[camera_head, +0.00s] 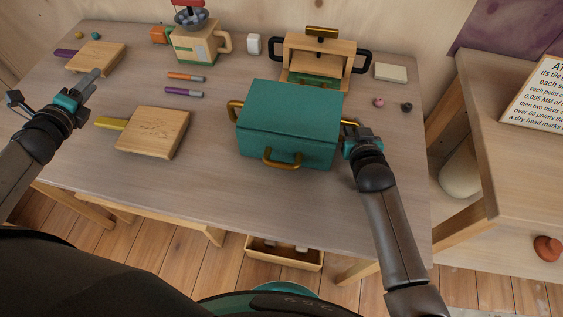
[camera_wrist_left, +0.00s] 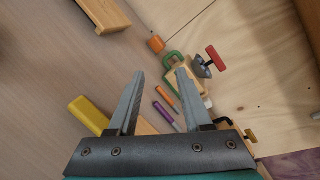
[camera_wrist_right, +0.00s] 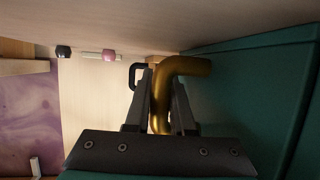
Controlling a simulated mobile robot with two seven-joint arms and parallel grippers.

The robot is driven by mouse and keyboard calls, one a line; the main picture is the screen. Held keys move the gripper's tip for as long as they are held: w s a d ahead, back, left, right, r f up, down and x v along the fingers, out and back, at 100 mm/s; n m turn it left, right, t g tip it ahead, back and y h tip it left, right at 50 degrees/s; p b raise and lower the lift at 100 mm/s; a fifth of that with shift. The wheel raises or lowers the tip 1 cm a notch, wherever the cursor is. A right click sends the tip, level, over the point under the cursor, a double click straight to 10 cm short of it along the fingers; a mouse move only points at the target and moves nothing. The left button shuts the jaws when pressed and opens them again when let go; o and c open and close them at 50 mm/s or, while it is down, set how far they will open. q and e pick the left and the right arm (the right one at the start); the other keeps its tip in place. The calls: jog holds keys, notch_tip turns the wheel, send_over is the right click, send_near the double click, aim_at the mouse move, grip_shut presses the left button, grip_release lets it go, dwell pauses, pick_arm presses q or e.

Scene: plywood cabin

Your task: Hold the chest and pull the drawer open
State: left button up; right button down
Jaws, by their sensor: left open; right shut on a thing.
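The teal chest (camera_head: 290,118) stands on the table in the middle of the head view, with its drawer's brass handle (camera_head: 281,160) on the front face. Brass side handles sit on its left side (camera_head: 235,111) and right side. My right gripper (camera_head: 350,135) is shut on the right side handle, which shows between the fingers in the right wrist view (camera_wrist_right: 162,97). My left gripper (camera_head: 92,80) is open and empty, above the table's left part, well apart from the chest. Its spread fingers show in the left wrist view (camera_wrist_left: 157,98).
A wooden board with a yellow handle (camera_head: 155,133) lies left of the chest. Behind are a toy grinder (camera_head: 195,45), two markers (camera_head: 185,84) and a wooden press with black handles (camera_head: 318,58). The table strip in front of the chest is clear.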

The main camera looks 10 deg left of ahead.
pick_arm(q)
jog(key=d+f+h, duration=0.2)
jog(key=d, duration=0.3)
jog(key=s+d+f+h, duration=0.1)
jog(key=d+f+h, duration=0.1)
jog(key=d, duration=0.3)
jog(key=s+d+f+m+h, duration=0.1)
jog(key=d+h, duration=0.1)
jog(key=d, duration=0.4)
jog(key=shift+f, duration=0.4)
jog(key=d+h, duration=0.1)
jog(key=d, duration=0.1)
jog(key=s+d+h, duration=0.1)
jog(key=d, duration=0.2)
jog(key=s+d+h, duration=0.1)
jog(key=d, duration=0.2)
jog(key=shift+f+g, duration=0.35)
jog(key=shift+g, duration=0.05)
jog(key=s+d+r+m+g+h, duration=0.1)
jog(key=s+d+h, duration=0.4)
jog(key=d, duration=0.6)
jog(key=g+h, duration=0.1)
jog(key=g, duration=0.1)
send_near(277, 167)
jog(key=x, duration=1.1)
jog(key=shift+d, duration=0.1)
grip_shut()
